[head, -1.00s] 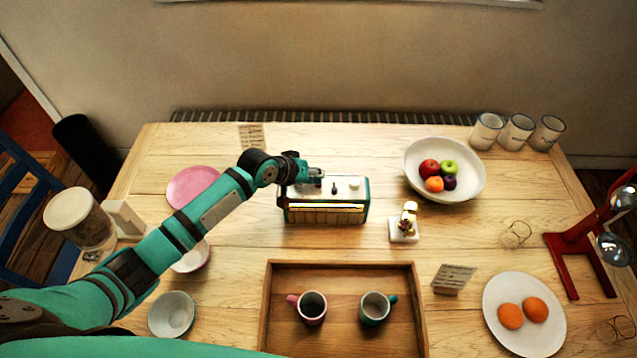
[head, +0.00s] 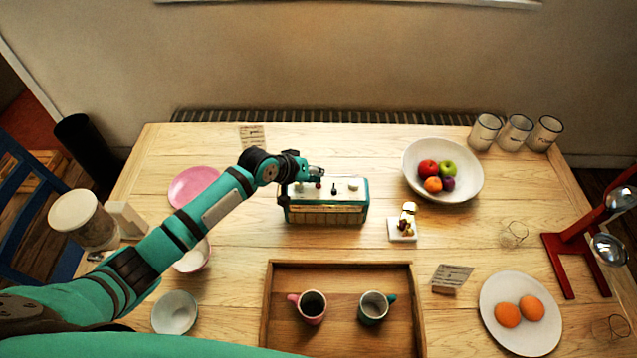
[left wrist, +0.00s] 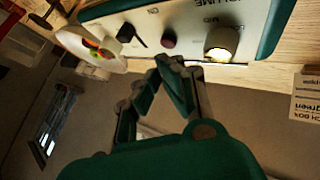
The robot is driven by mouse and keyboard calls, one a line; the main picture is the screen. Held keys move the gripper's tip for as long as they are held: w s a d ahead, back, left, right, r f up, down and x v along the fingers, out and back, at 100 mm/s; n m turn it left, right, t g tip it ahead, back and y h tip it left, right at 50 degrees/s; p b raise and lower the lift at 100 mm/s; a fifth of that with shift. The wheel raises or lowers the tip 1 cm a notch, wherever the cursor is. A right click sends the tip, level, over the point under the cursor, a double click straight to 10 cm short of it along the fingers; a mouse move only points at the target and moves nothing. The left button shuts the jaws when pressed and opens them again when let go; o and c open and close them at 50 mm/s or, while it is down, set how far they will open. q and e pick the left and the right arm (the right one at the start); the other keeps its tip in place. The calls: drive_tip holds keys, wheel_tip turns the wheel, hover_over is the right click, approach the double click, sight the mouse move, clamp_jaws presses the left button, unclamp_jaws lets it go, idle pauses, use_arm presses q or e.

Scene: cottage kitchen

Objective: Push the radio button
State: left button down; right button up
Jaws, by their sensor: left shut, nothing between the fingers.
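The teal radio (head: 340,213) with a pale top panel stands on the table, behind the wooden tray. A small dark red button (head: 318,184) shows on its top panel; it also shows in the left wrist view as a maroon round button (left wrist: 168,39), between a black toggle switch (left wrist: 131,34) and a cream knob (left wrist: 222,42). My left gripper (head: 316,172) is shut and empty, above the back of the radio's top. In the left wrist view its fingertips (left wrist: 168,62) are close together, just below the button in the picture and apparently apart from it. My right gripper is out of view.
The wooden tray (head: 340,267) holds two mugs in front. A pink plate (head: 185,190) lies left, near my arm. Table space directly behind the radio is clear.

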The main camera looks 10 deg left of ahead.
sight(317, 184)
use_arm(q)
wheel_tip(317, 184, up, 6)
drive_tip(key=p, duration=0.5)
drive_tip(key=shift+f, duration=0.1)
drive_tip(key=shift+s+f, duration=0.1)
